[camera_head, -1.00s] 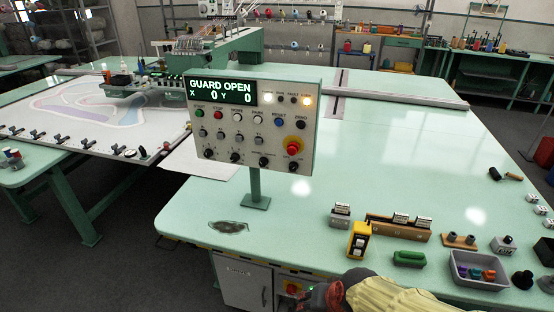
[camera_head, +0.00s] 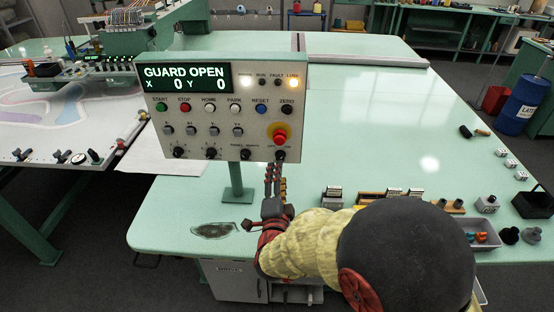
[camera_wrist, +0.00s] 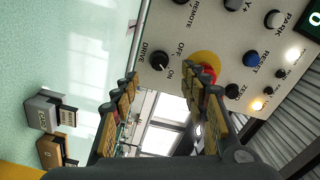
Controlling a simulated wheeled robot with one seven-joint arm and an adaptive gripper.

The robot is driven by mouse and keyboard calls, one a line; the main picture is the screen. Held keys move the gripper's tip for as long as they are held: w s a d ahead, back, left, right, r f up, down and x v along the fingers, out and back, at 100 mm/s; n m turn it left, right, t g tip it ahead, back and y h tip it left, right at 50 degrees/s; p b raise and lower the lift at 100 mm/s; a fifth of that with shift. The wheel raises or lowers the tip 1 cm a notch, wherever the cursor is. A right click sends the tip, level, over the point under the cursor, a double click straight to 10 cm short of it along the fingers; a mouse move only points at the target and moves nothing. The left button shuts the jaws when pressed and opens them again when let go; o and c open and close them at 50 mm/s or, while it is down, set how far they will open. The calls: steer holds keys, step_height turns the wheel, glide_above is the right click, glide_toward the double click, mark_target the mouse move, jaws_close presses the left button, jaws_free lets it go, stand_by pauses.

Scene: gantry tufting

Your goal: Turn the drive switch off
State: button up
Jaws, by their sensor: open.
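The drive switch (camera_wrist: 160,62) is a black rotary knob at the panel's edge in the wrist view, beside the printed words DRIVE, OFF and ON. Its pointer is too small to read with certainty. In the head view the switch (camera_head: 279,156) sits at the lower right corner of the control panel (camera_head: 190,142). My gripper (camera_wrist: 163,85) is open and empty, with its fingers spread on either side of the knob's line. In the head view my gripper (camera_head: 275,172) is just below the switch. I cannot tell whether it touches the knob.
The red stop button (camera_head: 280,137) on a yellow disc is right above the switch, close to one finger in the wrist view. The display (camera_head: 187,78) reads GUARD OPEN. A post (camera_head: 237,180) carries the panel. Blocks and a grey tray (camera_head: 484,241) stand to the right.

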mark_target(280, 159)
steer(key=w+b, duration=0.1)
steer(key=w, duration=0.6)
steer(key=shift+w+d+f, duration=0.1)
steer(key=shift+w, duration=0.2)
steer(key=c, duration=1.1)
jaws_close()
